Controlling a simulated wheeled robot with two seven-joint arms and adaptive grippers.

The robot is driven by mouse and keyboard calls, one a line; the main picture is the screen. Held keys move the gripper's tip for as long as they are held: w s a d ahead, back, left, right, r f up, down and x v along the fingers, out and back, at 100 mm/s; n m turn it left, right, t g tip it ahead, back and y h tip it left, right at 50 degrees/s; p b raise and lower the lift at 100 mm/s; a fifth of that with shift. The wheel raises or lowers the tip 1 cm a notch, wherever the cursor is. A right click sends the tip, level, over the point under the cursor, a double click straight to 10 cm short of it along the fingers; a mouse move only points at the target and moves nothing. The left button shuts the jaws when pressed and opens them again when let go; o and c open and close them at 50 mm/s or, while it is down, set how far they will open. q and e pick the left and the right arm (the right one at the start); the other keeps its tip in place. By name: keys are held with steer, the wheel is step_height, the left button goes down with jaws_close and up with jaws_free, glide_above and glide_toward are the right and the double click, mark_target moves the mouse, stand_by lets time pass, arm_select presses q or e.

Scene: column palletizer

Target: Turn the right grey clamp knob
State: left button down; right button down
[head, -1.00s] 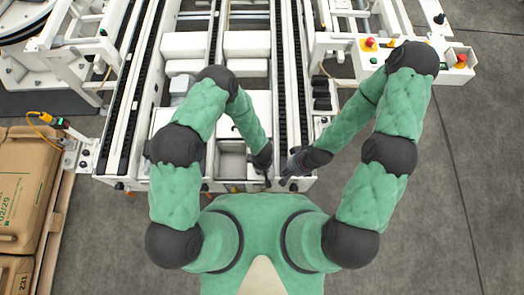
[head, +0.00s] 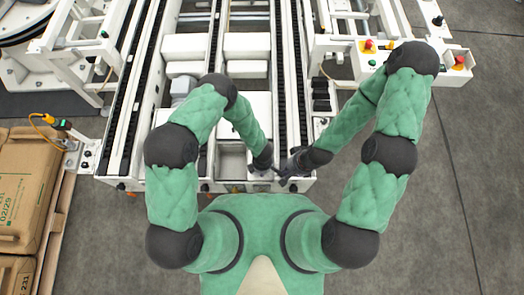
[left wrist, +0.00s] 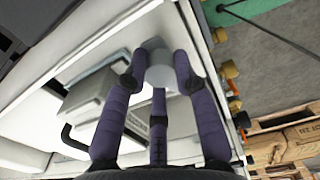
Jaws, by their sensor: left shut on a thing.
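A grey cylindrical clamp knob (left wrist: 159,70) shows in the left wrist view, between the dark purple fingers of my left gripper (left wrist: 158,78). The fingers are shut on it. In the head view my left gripper (head: 268,172) is at the front end of the white conveyor frame (head: 308,181), and the knob cannot be made out there. My right gripper (head: 285,172) is close beside it, to the right, over the same front end. Its fingers are small and dark, and their opening is unclear.
Black roller chains (head: 281,80) run along the frame. A control box with a red button (head: 369,44) stands at the upper right. Cartons (head: 22,190) on a pallet stand at the left. The floor (head: 470,200) on the right is clear.

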arm_select(q)
steer(key=shift+s+d+n, duration=0.1)
steer(key=shift+s+n, duration=0.1)
steer(key=shift+n, duration=0.2)
steer(key=c, duration=1)
jaws_free()
steer(key=shift+w, duration=0.1)
steer(key=shift+w, duration=0.1)
